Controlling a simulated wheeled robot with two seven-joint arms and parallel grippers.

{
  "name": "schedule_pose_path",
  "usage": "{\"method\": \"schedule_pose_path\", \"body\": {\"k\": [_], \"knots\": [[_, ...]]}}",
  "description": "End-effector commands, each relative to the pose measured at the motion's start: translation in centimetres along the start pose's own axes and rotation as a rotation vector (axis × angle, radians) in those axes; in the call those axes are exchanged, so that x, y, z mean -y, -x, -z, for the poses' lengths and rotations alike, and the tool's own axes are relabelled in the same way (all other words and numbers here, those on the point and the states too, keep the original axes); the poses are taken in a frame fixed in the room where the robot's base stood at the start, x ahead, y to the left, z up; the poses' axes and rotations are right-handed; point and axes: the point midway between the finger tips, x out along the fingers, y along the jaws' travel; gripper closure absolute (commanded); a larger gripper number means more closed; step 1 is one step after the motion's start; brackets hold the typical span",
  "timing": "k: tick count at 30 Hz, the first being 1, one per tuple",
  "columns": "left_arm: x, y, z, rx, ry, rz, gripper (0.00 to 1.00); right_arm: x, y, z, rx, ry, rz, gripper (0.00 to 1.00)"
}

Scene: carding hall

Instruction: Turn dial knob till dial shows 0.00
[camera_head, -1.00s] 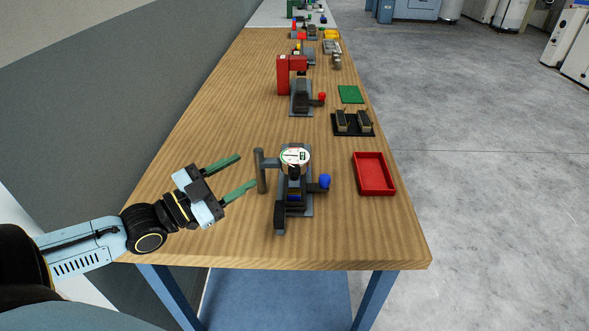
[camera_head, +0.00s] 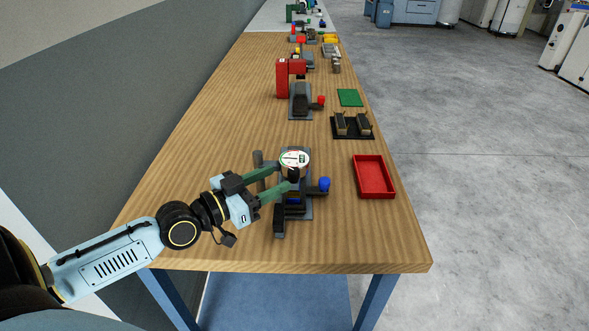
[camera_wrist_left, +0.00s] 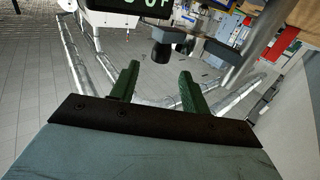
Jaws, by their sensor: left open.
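The dial gauge (camera_head: 294,160) has a round white face and sits on a dark stand (camera_head: 307,205) near the table's front. Its reading is too small in the head view. In the wrist view a dark display (camera_wrist_left: 128,5) with pale digits is cut off at the top edge, so I cannot read the full value. A black knob-like part (camera_wrist_left: 161,51) shows just beyond my fingertips there. My left gripper (camera_head: 284,178) is open, its green fingers reaching to the gauge just below its face. In the wrist view the gap between the fingers (camera_wrist_left: 158,78) is empty. I cannot tell whether they touch anything.
A blue ball handle (camera_head: 324,184) sticks out right of the stand. A grey post (camera_head: 258,160) stands to its left. The table's front left is clear.

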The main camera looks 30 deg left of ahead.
Motion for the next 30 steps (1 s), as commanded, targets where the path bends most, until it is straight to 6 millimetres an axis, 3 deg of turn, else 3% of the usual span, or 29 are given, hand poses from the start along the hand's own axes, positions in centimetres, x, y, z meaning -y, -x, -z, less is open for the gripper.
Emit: {"method": "schedule_pose_path", "body": {"k": [9,15,26,30], "knots": [[0.0,-4.3,0.2,-0.005,0.001,0.000,0.54,0.0,0.2,0.1,0.000,0.000,0.000,0.64],[0.0,-6.0,0.1,-0.003,0.001,0.000,0.54,0.0,0.3,0.1,-0.001,0.000,0.000,0.64],[-0.1,-6.4,0.0,0.000,-0.001,-0.002,0.54,0.1,0.3,0.1,-0.002,-0.001,0.001,0.64],[-0.1,-6.4,0.0,-0.001,-0.001,-0.002,0.68,0.2,0.3,0.2,-0.002,-0.001,0.002,0.64]]}}
